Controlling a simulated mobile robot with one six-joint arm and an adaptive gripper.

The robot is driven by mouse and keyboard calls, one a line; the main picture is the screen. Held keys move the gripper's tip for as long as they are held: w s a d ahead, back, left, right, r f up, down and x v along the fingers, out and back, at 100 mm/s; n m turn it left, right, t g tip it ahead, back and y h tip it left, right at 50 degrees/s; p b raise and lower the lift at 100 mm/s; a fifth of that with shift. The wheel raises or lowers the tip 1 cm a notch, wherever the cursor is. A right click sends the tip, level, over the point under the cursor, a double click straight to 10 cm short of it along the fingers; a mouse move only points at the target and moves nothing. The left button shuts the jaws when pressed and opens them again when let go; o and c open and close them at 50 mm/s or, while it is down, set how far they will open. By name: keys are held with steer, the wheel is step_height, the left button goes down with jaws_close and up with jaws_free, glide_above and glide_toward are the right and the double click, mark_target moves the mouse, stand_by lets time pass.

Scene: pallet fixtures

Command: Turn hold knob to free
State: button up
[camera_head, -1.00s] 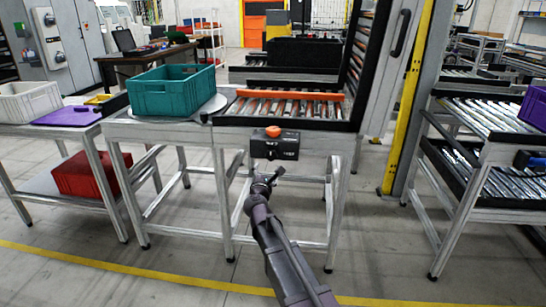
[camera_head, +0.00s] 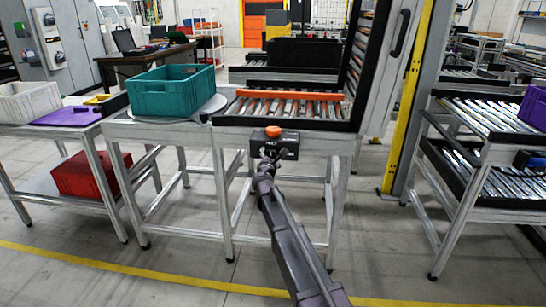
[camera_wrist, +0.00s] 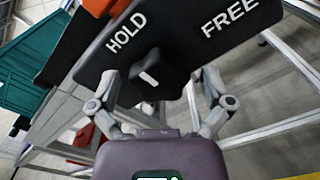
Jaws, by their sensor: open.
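The hold knob (camera_wrist: 158,76) is a black knob with a white pointer line, on a dark panel (camera_wrist: 195,40) lettered HOLD and FREE. In the wrist view its white line leans toward the HOLD lettering. My gripper (camera_wrist: 160,98) is open, with one finger on each side of the knob's lower part; I cannot tell whether they touch it. In the head view my gripper (camera_head: 268,160) is at the front of the black control box (camera_head: 287,147), which has an orange button (camera_head: 273,131) on top. The knob is hidden there by my gripper.
The box is fixed to the front of a roller conveyor table (camera_head: 290,123) with an orange bar (camera_head: 290,94). A teal crate (camera_head: 165,97) stands to the left. A yellow post (camera_head: 405,110) and another roller rack (camera_head: 480,150) are to the right. Floor in front is clear.

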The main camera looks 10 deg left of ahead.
steer(key=shift+w, duration=0.1)
steer(key=shift+c, duration=0.2)
steer(key=c, duration=1.1)
steer(key=shift+d, duration=0.25)
steer(key=shift+a, duration=0.1)
